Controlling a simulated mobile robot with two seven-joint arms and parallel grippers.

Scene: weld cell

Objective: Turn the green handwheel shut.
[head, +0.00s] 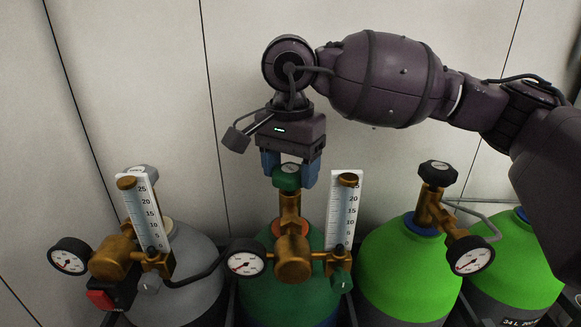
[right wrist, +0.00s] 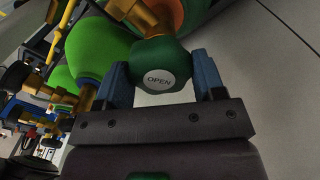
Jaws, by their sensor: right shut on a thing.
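The green handwheel (head: 287,178) sits on top of the brass valve of the dark green cylinder (head: 270,295), in the middle of the head view. My right gripper (head: 290,168) comes down from above with its blue fingers on either side of the handwheel, shut on it. In the right wrist view the handwheel (right wrist: 160,66) lies between the two fingers (right wrist: 163,80), and its white cap reads OPEN. My left gripper is not in view.
A grey cylinder (head: 195,280) with a gauge and flowmeter (head: 145,212) stands at the left. Another flowmeter (head: 343,210) stands close right of my gripper. A bright green cylinder (head: 400,265) with a black handwheel (head: 438,174) is at the right. A pale panelled wall (head: 130,80) is behind.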

